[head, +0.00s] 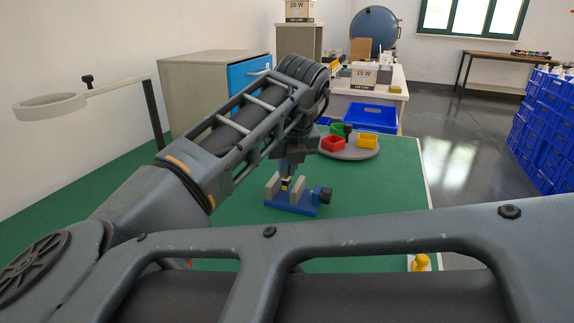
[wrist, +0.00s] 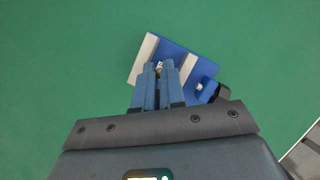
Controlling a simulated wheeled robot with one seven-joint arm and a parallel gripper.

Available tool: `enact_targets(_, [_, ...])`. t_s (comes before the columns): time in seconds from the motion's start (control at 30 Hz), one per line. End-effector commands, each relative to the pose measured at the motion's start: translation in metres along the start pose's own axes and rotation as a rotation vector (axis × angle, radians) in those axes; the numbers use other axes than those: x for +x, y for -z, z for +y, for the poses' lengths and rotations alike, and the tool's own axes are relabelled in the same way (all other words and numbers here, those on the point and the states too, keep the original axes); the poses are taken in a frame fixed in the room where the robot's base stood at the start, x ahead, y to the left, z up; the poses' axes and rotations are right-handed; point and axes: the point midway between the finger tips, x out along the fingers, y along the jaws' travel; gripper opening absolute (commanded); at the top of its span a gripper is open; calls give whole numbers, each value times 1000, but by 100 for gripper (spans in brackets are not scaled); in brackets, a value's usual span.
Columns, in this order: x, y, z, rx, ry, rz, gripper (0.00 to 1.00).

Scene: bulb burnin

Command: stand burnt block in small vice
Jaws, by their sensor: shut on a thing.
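The small vice (head: 310,208) has a blue base, two pale jaws and a dark screw knob at its right. It stands on the green bench top and also shows in the wrist view (wrist: 176,52). My gripper (head: 287,175) points down over the vice, its fingertips between the two pale jaws. In the wrist view my gripper (wrist: 160,72) is shut on a small block (wrist: 159,65), of which only a yellowish and pale bit shows. In the head view the block (head: 285,184) shows yellow and dark between the jaws. Whether it touches the vice floor is hidden.
A round grey tray (head: 350,154) behind the vice holds a red bin (head: 333,144), a yellow bin (head: 367,141) and a green bin. A blue crate (head: 371,117) stands beyond it. A ring on an arm (head: 50,107) stands at left. The bench right of the vice is clear.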

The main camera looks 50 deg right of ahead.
Motion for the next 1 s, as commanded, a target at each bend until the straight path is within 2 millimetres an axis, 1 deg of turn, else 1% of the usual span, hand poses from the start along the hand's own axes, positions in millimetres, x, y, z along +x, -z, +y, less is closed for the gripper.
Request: enact_targets(1.0, [11, 4, 0, 0, 0, 0, 0])
